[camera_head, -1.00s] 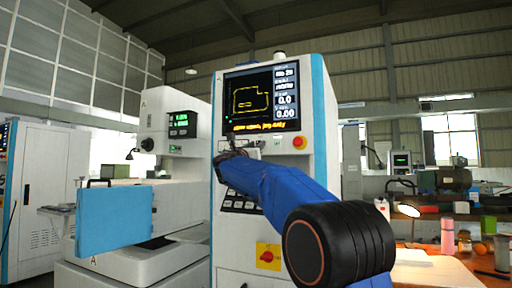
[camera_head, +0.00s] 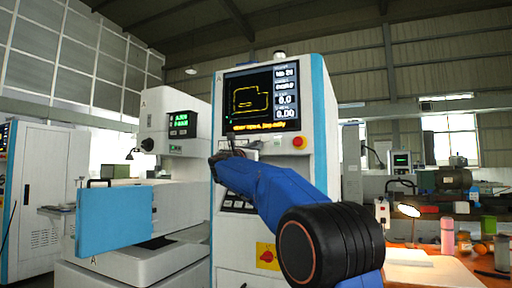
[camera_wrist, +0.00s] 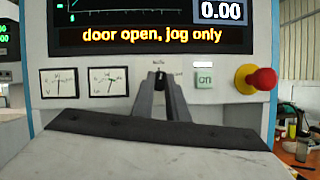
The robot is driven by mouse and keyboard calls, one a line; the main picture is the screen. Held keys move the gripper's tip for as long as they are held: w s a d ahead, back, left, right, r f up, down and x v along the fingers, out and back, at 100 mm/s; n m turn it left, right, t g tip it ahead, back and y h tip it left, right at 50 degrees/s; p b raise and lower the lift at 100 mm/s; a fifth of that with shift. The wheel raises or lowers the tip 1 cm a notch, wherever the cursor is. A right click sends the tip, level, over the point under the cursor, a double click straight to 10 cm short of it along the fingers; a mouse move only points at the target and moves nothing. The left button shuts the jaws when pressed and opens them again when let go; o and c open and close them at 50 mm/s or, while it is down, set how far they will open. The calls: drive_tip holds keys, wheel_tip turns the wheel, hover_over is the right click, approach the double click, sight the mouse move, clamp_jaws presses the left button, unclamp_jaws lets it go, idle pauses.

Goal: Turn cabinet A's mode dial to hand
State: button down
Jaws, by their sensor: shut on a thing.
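Cabinet A (camera_head: 318,100), white with blue edges, stands in the middle of the head view, marked A at its top left. Its mode dial (camera_wrist: 160,80) is a small black knob in the middle of the panel in the wrist view, below the screen. My gripper (camera_wrist: 160,84) is shut on the dial, one finger on each side. The screen (camera_wrist: 150,35) reads "door open, jog only" in the wrist view. In the head view my blue arm reaches across the cabinet front.
A red emergency button (camera_wrist: 262,78) on a yellow base and a pale "on" button (camera_wrist: 204,78) sit right of the dial. Two gauges (camera_wrist: 85,83) sit left. A blue door panel (camera_head: 113,220) stands at the left. A lit workbench (camera_head: 440,270) is at the right.

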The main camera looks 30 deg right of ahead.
drive_tip(key=m+g, duration=0.2)
drive_tip(key=m, duration=0.3)
drive_tip(key=m+g, duration=0.2)
drive_tip(key=m, duration=0.3)
drive_tip(key=m+g, duration=0.3)
drive_tip(key=m, duration=0.2)
drive_tip(key=shift+w+a+r+m, duration=0.2)
drive_tip(key=shift+w+m, duration=0.05)
drive_tip(key=shift+m, duration=0.15)
drive_tip(key=c, duration=1.7)
unclamp_jaws()
drive_tip(key=shift+c, duration=0.2)
drive_tip(key=v, duration=1.7)
drive_tip(key=shift+a, duration=0.2)
